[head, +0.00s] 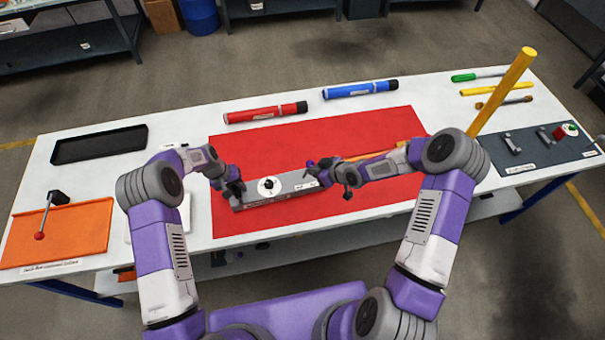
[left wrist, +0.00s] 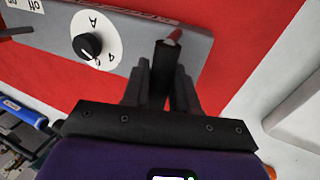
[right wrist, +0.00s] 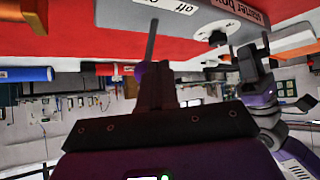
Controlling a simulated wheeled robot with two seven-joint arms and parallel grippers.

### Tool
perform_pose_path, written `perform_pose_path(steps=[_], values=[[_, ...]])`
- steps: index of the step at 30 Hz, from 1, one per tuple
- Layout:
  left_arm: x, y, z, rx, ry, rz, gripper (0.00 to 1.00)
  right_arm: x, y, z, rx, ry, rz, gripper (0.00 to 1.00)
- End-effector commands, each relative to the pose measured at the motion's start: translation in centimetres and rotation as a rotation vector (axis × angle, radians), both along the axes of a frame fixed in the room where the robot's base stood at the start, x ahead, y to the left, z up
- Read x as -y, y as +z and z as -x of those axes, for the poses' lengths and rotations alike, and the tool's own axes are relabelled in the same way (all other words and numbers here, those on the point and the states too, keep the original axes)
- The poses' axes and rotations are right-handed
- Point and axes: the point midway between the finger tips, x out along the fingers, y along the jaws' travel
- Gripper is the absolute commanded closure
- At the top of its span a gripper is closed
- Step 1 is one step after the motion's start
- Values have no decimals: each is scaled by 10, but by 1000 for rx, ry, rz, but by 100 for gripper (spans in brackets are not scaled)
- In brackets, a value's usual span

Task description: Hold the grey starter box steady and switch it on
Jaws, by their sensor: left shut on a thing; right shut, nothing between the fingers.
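The grey starter box (head: 290,188) lies on the red mat (head: 350,130), with a black knob on a white dial (head: 269,186). The dial also shows in the left wrist view (left wrist: 92,42). My left gripper (head: 234,186) is at the box's left end, shut on a dark red-tipped upright handle (left wrist: 172,37). My right gripper (head: 318,172) is at the right end, its fingers shut and empty beside a thin lever with a purple tip (right wrist: 141,68). An "off" label (right wrist: 187,6) is near the lever. Whether the fingers touch the lever is unclear.
Red (head: 265,113) and blue (head: 360,89) tubes lie behind the mat. A yellow post (head: 503,90) stands beyond my right arm. A black tray (head: 99,145) and an orange panel with a lever (head: 85,232) are on the left. A dark panel (head: 535,150) is on the right.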

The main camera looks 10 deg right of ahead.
Motion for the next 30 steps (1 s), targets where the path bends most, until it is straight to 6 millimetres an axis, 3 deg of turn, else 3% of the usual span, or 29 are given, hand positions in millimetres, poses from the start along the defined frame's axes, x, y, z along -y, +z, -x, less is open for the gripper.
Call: perform_pose_path(steps=[7, 20, 30], values=[[2, 1, 0, -1, -4, 3, 100, -12, -8, 3, -7, 5, 0, 100], [2, 1, 0, 0, -2, 3, 100, -15, -8, 4, -6, 4, -1, 100], [2, 1, 0, 1, -2, 3, 100, -32, 3, 40, -6, 3, 2, 100]])
